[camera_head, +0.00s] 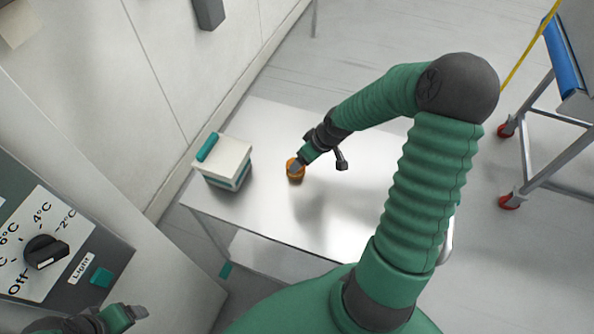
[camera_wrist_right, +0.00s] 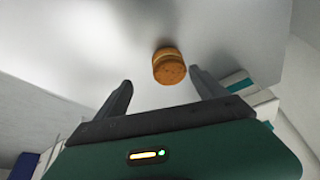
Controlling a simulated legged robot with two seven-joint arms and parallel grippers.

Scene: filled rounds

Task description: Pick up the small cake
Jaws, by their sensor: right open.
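The small cake (camera_head: 299,176) is round and orange-brown and sits on the metal table. In the head view my right gripper (camera_head: 296,166) is over it and hides part of it. In the right wrist view the cake (camera_wrist_right: 169,66) lies just beyond the tips of my right gripper (camera_wrist_right: 160,78), nearer the right finger. The fingers are apart with nothing between them. My left gripper (camera_head: 138,312) is at the lower left of the head view, away from the table; its jaws are too unclear to judge.
A white box with a teal handle (camera_head: 228,163) stands on the table (camera_head: 262,118) left of the cake. A control panel with a knob (camera_head: 45,252) is at the lower left. A wheeled cart (camera_head: 560,130) stands at the right. The table right of the cake is clear.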

